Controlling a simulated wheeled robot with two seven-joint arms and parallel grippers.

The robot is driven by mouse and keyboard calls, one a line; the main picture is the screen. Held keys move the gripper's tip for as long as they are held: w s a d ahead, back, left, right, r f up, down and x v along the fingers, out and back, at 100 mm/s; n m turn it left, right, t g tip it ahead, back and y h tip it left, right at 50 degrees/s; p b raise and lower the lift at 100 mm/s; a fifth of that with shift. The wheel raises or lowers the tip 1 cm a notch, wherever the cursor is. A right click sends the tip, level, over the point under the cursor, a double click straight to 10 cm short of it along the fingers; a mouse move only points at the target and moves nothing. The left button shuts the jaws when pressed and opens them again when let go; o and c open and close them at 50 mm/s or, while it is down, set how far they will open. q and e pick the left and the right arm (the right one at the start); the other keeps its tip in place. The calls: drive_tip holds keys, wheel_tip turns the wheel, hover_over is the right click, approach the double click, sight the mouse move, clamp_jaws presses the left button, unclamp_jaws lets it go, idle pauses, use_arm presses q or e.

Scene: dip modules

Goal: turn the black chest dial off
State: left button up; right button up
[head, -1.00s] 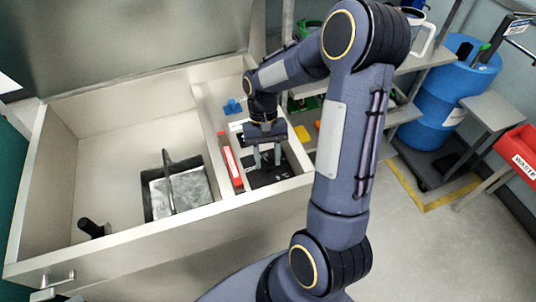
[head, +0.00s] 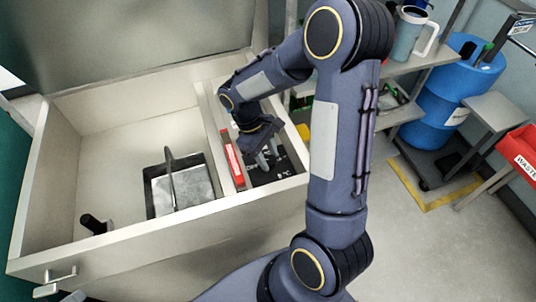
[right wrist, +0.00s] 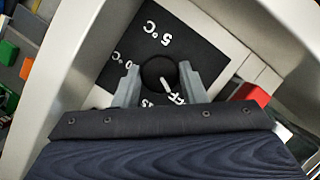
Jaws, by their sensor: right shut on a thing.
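The black chest dial is a round black knob (right wrist: 158,69) on a black plate with white temperature marks, in the right wrist view. Its white pointer line points down toward the partly hidden "OFF" lettering. In the head view the black plate (head: 285,173) lies in the chest's small right compartment, and my arm and fingers cover the knob. My right gripper (head: 268,158) reaches down there, tilted. In the right wrist view its two fingers (right wrist: 159,82) stand on either side of the knob, shut on it. My left gripper is not in view.
The open chest (head: 150,232) has a large left compartment with a metal divided tray (head: 193,188) and a black post (head: 92,225). A red box (head: 233,166) lies left of the plate. Shelves, a blue barrel (head: 450,90) and a red waste bin (head: 520,150) stand at right.

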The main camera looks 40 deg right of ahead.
drive_tip(key=shift+n, duration=0.6)
drive_tip(key=o, duration=1)
drive_tip(key=shift+r, duration=0.1)
drive_tip(key=v, duration=0.7)
drive_tip(key=shift+a+r, duration=0.2)
drive_tip(key=shift+r, duration=0.1)
